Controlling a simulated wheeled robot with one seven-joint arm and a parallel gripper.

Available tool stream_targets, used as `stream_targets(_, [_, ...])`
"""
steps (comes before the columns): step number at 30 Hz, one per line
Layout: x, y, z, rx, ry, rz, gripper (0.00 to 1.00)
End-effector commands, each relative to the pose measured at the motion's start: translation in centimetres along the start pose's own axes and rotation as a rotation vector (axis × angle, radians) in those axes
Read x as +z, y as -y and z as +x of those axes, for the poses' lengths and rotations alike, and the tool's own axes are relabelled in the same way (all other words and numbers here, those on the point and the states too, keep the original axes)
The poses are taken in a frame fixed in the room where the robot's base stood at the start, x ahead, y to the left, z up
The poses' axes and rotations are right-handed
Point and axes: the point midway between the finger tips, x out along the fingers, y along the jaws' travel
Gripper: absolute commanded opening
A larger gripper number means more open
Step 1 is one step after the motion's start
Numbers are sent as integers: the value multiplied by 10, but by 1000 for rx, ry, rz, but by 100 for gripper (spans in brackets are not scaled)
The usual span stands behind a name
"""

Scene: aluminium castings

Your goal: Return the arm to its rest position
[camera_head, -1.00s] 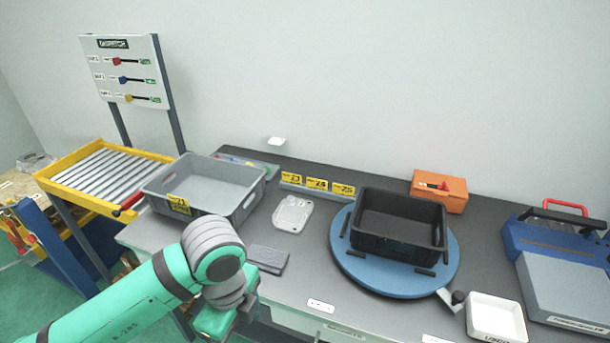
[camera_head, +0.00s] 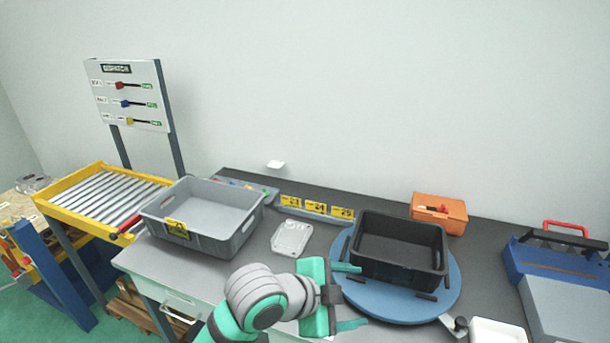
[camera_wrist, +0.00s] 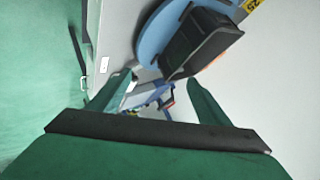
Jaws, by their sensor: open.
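My gripper (camera_head: 350,296) is green, open and empty in the head view, with its two fingers pointing right. It is in front of the blue turntable and left of the black crate (camera_head: 392,268). In the wrist view my gripper (camera_wrist: 158,92) shows both fingers apart with nothing between them. The black crate (camera_wrist: 205,38) also shows there, beyond the fingers. My grey and green forearm is bent at the bottom middle of the head view. The rest position itself is not marked in any view.
A grey crate (camera_head: 215,232) stands at the left of the bench, beside the yellow roller conveyor (camera_head: 70,210). The blue turntable (camera_head: 445,300) bears the black crate. A pale casting (camera_head: 291,238) lies between the crates. An orange box (camera_head: 438,212) and a blue case (camera_head: 560,255) stand at the right.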

Motion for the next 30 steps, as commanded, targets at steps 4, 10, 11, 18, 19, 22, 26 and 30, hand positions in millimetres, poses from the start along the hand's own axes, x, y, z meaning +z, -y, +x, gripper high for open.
stream_targets(4, [-33, 22, 13, -136, -151, -104, 71])
stream_targets(10, [-61, 47, 18, -304, -324, -267, 71])
stream_targets(11, [-63, 50, 18, -327, -348, -294, 71])
stream_targets(18, [-67, 64, 19, -502, -507, -517, 71])
stream_targets(19, [-66, 64, 20, -522, -522, -546, 71])
stream_targets(22, [-59, 63, 21, -587, -567, -643, 71])
stream_targets(26, [-45, 54, 24, -667, -609, -769, 71])
stream_targets(30, [-25, 37, 28, -749, -628, -899, 71])
